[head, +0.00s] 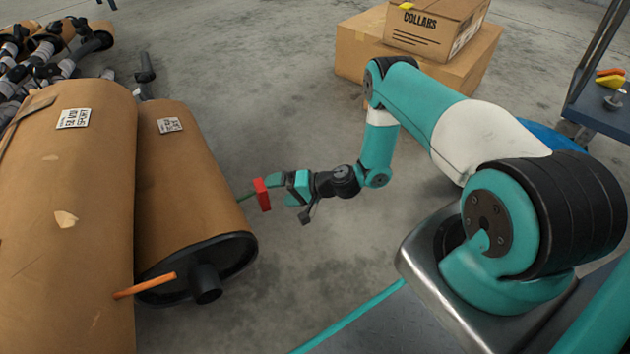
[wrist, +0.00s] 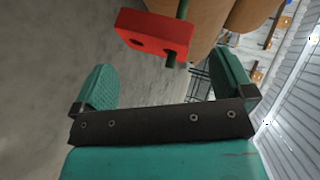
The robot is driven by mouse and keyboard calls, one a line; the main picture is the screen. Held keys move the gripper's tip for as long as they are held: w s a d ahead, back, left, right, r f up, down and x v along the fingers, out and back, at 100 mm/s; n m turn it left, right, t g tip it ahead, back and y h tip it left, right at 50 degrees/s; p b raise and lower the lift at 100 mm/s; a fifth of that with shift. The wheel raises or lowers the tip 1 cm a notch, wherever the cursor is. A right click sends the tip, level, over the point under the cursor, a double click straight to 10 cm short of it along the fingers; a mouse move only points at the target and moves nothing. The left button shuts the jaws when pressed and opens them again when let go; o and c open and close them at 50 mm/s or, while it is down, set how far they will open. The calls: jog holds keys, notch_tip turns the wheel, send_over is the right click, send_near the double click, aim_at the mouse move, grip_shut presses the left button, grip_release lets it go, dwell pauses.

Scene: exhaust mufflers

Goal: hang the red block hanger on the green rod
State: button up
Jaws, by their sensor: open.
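The red block hanger (head: 262,194) hangs beside the brown muffler at the left of my gripper in the head view. The green rod (head: 245,197) reaches from the muffler side to it. In the wrist view, the red block hanger (wrist: 150,30) sits on the green rod (wrist: 183,9), whose tip (wrist: 171,60) shows past the block's near face. Dark holes show on that face. My gripper (head: 280,190) is open and empty, just right of the block in the head view. In the wrist view, the fingers of my gripper (wrist: 166,62) are spread wide and apart from the block.
Brown wrapped mufflers (head: 180,190) lie at left, one with an orange rod (head: 145,285) near its end. Cardboard boxes (head: 418,50) stand at the back, and a blue cart (head: 600,105) stands at right. The grey floor between is clear.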

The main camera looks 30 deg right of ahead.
jog(key=p+v, duration=0.5)
jog(key=v, duration=0.8)
